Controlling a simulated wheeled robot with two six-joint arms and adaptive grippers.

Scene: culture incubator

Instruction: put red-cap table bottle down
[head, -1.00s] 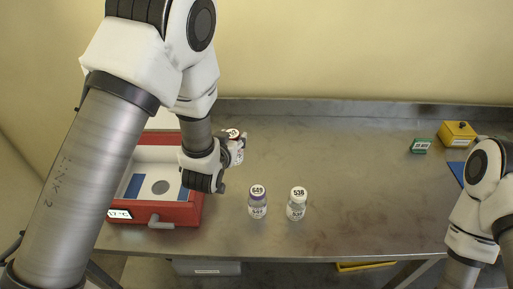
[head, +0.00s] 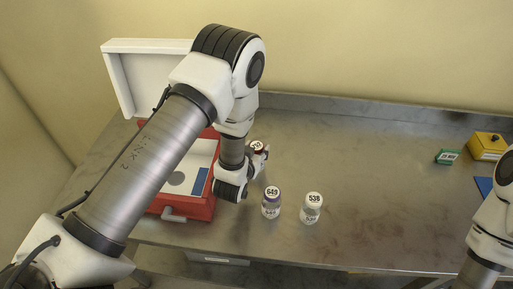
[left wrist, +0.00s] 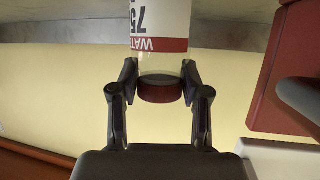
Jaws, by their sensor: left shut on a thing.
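The red-cap bottle (head: 258,146) is in my left gripper (head: 257,164), just right of the red incubator. In the left wrist view, the fingers (left wrist: 160,85) are shut around its dark red cap (left wrist: 160,92). Its clear body and white label, with "75" and a red band (left wrist: 160,44), extend toward the top of that picture. The head view does not clearly show whether its base touches the table (head: 370,190). My right arm shows at the right edge, but its gripper is out of view.
The table's middle is clear.

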